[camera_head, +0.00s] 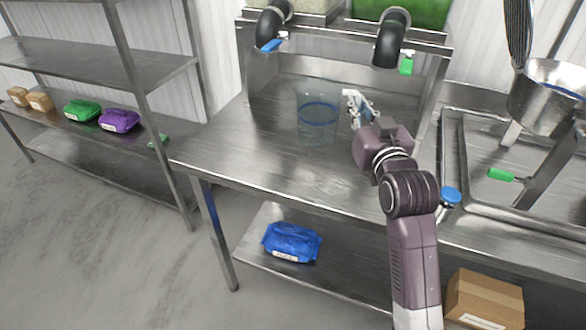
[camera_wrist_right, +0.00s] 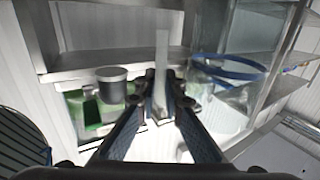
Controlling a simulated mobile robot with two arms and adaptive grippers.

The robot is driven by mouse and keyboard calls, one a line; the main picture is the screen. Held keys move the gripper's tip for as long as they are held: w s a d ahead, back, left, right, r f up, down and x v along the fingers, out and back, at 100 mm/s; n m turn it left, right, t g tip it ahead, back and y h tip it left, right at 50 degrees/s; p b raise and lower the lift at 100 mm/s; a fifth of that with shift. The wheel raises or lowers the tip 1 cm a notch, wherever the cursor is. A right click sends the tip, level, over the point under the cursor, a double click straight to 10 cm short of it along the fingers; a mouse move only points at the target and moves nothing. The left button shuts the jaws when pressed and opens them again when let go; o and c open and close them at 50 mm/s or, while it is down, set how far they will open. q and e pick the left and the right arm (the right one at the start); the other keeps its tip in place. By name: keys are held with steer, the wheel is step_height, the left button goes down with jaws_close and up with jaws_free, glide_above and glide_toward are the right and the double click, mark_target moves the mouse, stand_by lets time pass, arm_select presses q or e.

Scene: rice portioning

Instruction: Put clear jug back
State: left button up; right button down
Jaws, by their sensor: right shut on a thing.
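The clear jug (camera_head: 318,128) is upright at the steel table, with a blue ring around it. It appears empty. In the right wrist view the jug (camera_wrist_right: 228,72) is at the right, with its blue ring near the top. My right gripper (camera_head: 354,103) is at the jug's right side, shut on its pale upright handle (camera_wrist_right: 162,62). I cannot tell whether the jug's base touches the table. My left gripper is not in view.
Two dark dispenser spouts, one with a blue tab (camera_head: 270,45) and one with a green tab (camera_head: 406,65), hang behind the jug. The steel table (camera_head: 235,150) is clear to the left. A metal funnel (camera_head: 548,92) stands at the right. Shelves hold colored packs.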

steer(key=w+a+r+y+b, duration=0.1)
steer(key=w+a+r+b, duration=0.1)
steer(key=w+a+r, duration=0.4)
steer(key=shift+n+y, duration=0.3)
steer(key=shift+n, duration=0.1)
steer(key=shift+s+d+f, duration=0.1)
steer(key=shift+d+f, duration=0.25)
steer(key=shift+f, duration=2.7)
steer(key=shift+s+d+f, duration=0.15)
steer(key=shift+d+f, duration=0.25)
steer(key=shift+f, duration=2.7)
steer(key=shift+s+d+f, duration=0.1)
steer(key=shift+d+f, duration=0.25)
steer(key=shift+f, duration=2.8)
steer(key=c, duration=2)
jaws_free()
steer(key=shift+c, duration=0.2)
steer(key=shift+s+d, duration=0.15)
steer(key=shift+s, duration=0.4)
steer(key=v, duration=1.1)
steer(key=shift+r+b, duration=0.25)
steer(key=shift+b, duration=0.15)
